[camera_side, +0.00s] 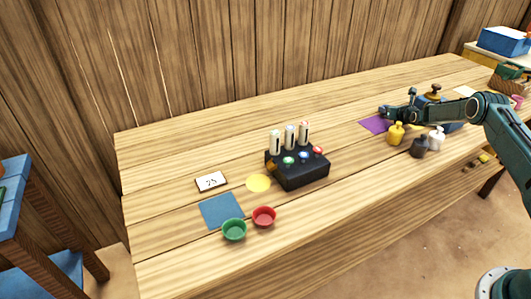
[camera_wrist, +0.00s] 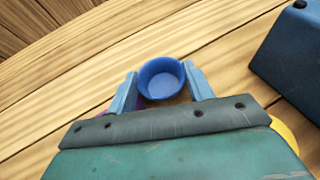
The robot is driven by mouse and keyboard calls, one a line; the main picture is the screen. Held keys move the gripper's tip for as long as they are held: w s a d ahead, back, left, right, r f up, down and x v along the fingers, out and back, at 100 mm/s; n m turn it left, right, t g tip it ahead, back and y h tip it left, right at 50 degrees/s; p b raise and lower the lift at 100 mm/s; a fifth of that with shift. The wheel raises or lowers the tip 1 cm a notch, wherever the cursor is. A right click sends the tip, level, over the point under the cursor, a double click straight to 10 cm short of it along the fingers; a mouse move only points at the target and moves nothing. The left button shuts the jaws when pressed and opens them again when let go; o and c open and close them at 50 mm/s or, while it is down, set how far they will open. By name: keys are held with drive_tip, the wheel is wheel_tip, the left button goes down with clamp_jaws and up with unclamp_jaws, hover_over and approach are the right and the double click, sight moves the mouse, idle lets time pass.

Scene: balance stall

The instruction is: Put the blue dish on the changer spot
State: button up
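The blue dish (camera_wrist: 162,80) is between the two fingers of my gripper (camera_wrist: 161,83) in the wrist view. The fingers appear to touch its opposite sides, and its empty inside faces the camera. In the side view my gripper (camera_side: 386,113) is low over the right part of the table, at the purple square (camera_side: 372,125). The dish is not clear there, and I cannot tell whether it touches the table. No label shows which marking is the changer spot.
A black box (camera_side: 302,175) with buttons and three white cylinders stands mid-table. Green (camera_side: 234,230) and red (camera_side: 264,217) dishes are near the front edge. A number card (camera_side: 211,181) lies left.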

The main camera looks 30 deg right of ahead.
drive_tip(key=c, duration=0.3)
drive_tip(key=shift+r, duration=0.15)
drive_tip(key=shift+c, duration=0.2)
wheel_tip(320, 180, up, 10)
idle(0.4)
idle(0.5)
drive_tip(key=s+a+r+n+t+y, duration=0.1)
drive_tip(key=s+a+r+n+y, duration=0.15)
drive_tip(key=a, duration=0.75)
drive_tip(key=s+a+r+n+y, duration=0.2)
drive_tip(key=s+a+y, duration=0.1)
drive_tip(key=a, duration=0.8)
drive_tip(key=s+a+r+n+y, duration=0.1)
drive_tip(key=s+a+r, duration=0.2)
drive_tip(key=s+a, duration=0.5)
drive_tip(key=s+a+r+n+y, duration=0.2)
drive_tip(key=s+a, duration=0.6)
drive_tip(key=a, duration=0.4)
drive_tip(key=shift+s+a+r+g, duration=0.2)
drive_tip(key=shift+s+r+g, duration=0.1)
drive_tip(key=shift+r, duration=0.15)
drive_tip(key=shift+y, duration=0.25)
